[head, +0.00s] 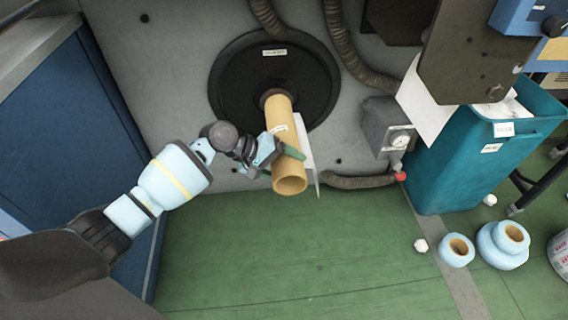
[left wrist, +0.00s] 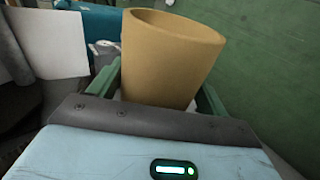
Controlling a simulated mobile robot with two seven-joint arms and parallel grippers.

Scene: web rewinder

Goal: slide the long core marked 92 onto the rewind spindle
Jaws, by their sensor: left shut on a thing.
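The long tan core (head: 287,172) lies in front of the round black flange (head: 232,88) on the grey machine wall. Its far end is at the flange's centre, where the rewind spindle sits; the core hides the spindle. A small white label shows on the core, but I cannot read it. My left gripper (head: 285,150) is shut around the core nearer its open front end. In the left wrist view the core (left wrist: 168,60) stands between the green fingers, its open end up. My right gripper is not in view.
A white sheet (head: 307,150) hangs just right of the core. A gauge box (head: 388,127) and hoses are on the wall. A teal bin (head: 440,150) with paper stands at right. Blue rolls (head: 457,250) lie on the green floor, which is clear below the core.

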